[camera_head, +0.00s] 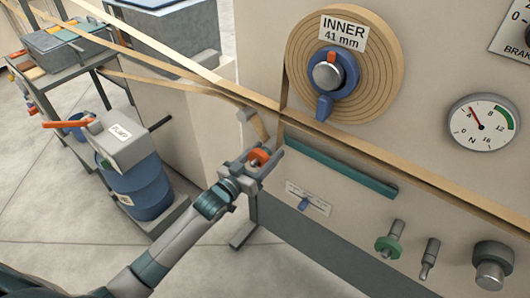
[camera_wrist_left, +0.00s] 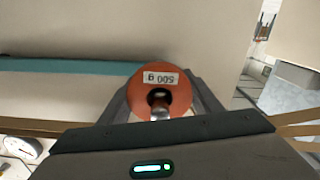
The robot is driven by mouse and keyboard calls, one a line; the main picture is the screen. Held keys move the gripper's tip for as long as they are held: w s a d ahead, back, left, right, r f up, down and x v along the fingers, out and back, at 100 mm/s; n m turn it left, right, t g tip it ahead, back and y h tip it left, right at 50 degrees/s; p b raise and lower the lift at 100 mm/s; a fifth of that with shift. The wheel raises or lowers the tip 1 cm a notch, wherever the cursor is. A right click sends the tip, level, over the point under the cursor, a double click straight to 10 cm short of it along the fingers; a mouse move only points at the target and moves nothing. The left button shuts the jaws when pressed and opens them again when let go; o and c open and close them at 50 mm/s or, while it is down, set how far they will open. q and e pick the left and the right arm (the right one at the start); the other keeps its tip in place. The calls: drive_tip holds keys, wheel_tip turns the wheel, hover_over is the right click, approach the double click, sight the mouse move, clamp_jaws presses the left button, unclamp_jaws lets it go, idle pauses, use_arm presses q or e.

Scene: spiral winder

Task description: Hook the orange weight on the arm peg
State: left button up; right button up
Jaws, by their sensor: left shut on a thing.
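My left gripper (camera_head: 262,157) is shut on the orange weight (camera_head: 258,156), in front of the machine's lower panel. In the left wrist view the weight (camera_wrist_left: 160,78) is a round orange disc between the fingers, with an upside-down "500 g" label and a dark central hole. A small metal piece (camera_wrist_left: 159,112) shows at the hole's lower edge; I cannot tell if it is a peg or part of the weight. A short tan arm (camera_head: 255,122) hangs just above the gripper in the head view. I cannot make out its peg. My right gripper is not in view.
A teal bar (camera_head: 340,168) runs along the panel right of the gripper. Tan strips (camera_head: 410,178) cross above it, below the wound roll (camera_head: 302,62). A green-collared peg (camera_head: 388,246) and metal knobs (camera_head: 491,265) stick out lower right. A blue drum (camera_head: 140,186) stands at left.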

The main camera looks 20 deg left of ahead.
use_arm(q)
drive_tip(key=shift+d+f+b, duration=0.1)
drive_tip(key=shift+f+b, duration=1.15)
drive_tip(key=shift+f, duration=0.95)
drive_tip(key=o, duration=2)
drive_tip(key=shift+c, duration=0.2)
drive_tip(key=shift+f, duration=0.1)
drive_tip(key=shift+s, duration=0.2)
drive_tip(key=b+v, duration=0.1)
drive_tip(key=v, duration=1.6)
